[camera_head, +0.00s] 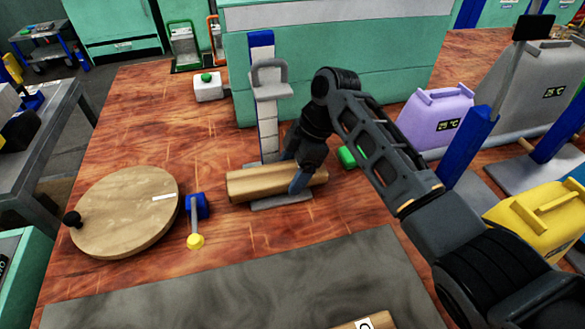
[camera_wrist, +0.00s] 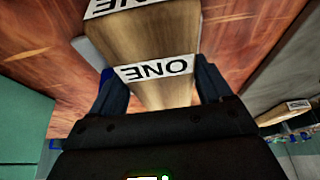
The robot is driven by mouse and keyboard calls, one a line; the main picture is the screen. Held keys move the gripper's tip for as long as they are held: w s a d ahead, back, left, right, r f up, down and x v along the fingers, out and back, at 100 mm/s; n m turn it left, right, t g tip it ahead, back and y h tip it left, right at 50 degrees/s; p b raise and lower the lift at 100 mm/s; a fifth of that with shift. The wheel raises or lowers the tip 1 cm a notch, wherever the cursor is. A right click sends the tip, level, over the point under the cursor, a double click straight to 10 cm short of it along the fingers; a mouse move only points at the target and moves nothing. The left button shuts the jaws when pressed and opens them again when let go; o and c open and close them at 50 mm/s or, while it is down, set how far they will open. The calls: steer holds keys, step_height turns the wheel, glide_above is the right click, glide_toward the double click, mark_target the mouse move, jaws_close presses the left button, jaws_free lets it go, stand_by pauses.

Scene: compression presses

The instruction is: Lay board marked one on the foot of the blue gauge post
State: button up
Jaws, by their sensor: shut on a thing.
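The wooden board marked ONE (camera_wrist: 155,45) is between my gripper's (camera_wrist: 157,88) fingers in the wrist view, its white labels showing. In the head view the board (camera_head: 250,185) lies lengthwise left to right across the grey foot (camera_head: 285,201) of the blue gauge post (camera_head: 262,52). My gripper (camera_head: 301,180) is shut on the board near its right end. The board looks level and low over the foot, in front of the upright post. I cannot tell whether it touches the foot. The board hides much of the foot.
A round wooden disc (camera_head: 125,210) and a blue block (camera_head: 203,205) with a yellow knob (camera_head: 195,241) lie left. Another labelled board (camera_head: 365,322) is on the grey mat (camera_head: 250,285) in front. Purple (camera_head: 436,114) and yellow (camera_head: 541,218) weights stand right.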

steer(key=shift+f+b, duration=0.35)
steer(key=shift+f, duration=0.15)
stand_by(0.3)
steer(key=o, duration=1.1)
steer(key=shift+o, duration=0.2)
steer(key=shift+b+v, duration=0.3)
steer(key=shift+v, duration=3.65)
steer(key=shift+s+a+f, duration=0.1)
